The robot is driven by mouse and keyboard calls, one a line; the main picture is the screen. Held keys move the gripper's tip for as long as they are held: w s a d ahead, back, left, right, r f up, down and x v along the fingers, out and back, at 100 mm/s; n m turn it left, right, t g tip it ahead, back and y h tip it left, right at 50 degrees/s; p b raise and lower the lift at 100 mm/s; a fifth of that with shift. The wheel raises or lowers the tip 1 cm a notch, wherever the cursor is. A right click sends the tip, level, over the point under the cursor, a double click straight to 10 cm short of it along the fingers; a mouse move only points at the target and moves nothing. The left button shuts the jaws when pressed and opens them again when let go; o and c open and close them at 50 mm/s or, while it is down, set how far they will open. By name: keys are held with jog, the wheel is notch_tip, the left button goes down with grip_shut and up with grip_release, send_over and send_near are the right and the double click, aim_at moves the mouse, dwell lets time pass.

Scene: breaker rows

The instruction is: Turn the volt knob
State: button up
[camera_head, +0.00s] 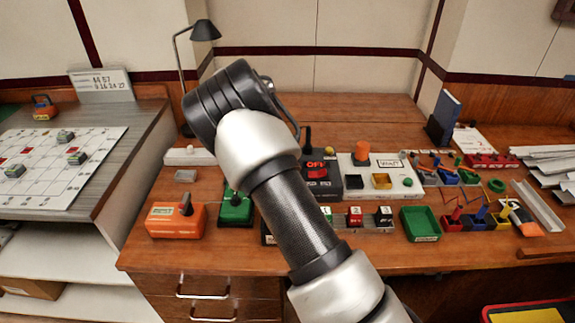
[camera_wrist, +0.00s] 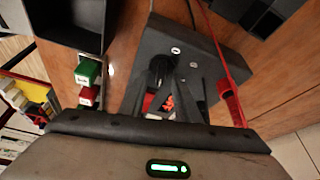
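A dark grey box (camera_head: 325,188) stands mid-desk in the head view, with a black upright knob (camera_head: 307,141) and a red lit "OFF" display (camera_head: 315,165). I cannot read which knob is the volt one. The wrist view shows a dark grey box (camera_wrist: 205,52) with a round black knob (camera_wrist: 160,68) and a red display (camera_wrist: 169,103). My gripper (camera_wrist: 177,92) shows as dark finger shapes over that box, beside the knob. I cannot tell whether they touch it or how far apart they are. My arm hides the gripper in the head view.
A white panel (camera_head: 408,187) with an orange knob (camera_head: 362,150) stands right of the dark box. An orange box (camera_head: 174,222) and a green box (camera_head: 235,212) stand left. Small bins crowd the right. A desk lamp (camera_head: 205,31) stands at the back. Bare wood lies behind.

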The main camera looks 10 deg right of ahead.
jog(key=shift+r, duration=0.1)
jog(key=p+v, duration=0.2)
jog(key=v, duration=1.5)
jog(key=shift+r, duration=0.1)
jog(key=s+d+r+n+t+y, duration=0.1)
jog(key=s+d+r+n+y, duration=0.15)
jog(key=s+r, duration=0.35)
jog(key=s+d+r+n+t+y, duration=0.15)
jog(key=s+d+r+n, duration=0.3)
jog(key=s, duration=0.45)
jog(key=s+f+n+t, duration=0.1)
jog(key=s+n+t, duration=0.2)
jog(key=s+n, duration=1.3)
jog(key=s+r+m+p, duration=0.2)
jog(key=r+p, duration=0.4)
jog(key=p, duration=0.1)
jog(key=s+a+r+m+p, duration=0.1)
jog(key=s+r+m+p, duration=0.1)
jog(key=r+p, duration=0.5)
jog(key=shift+s+m, duration=0.35)
jog(key=shift+m, duration=0.45)
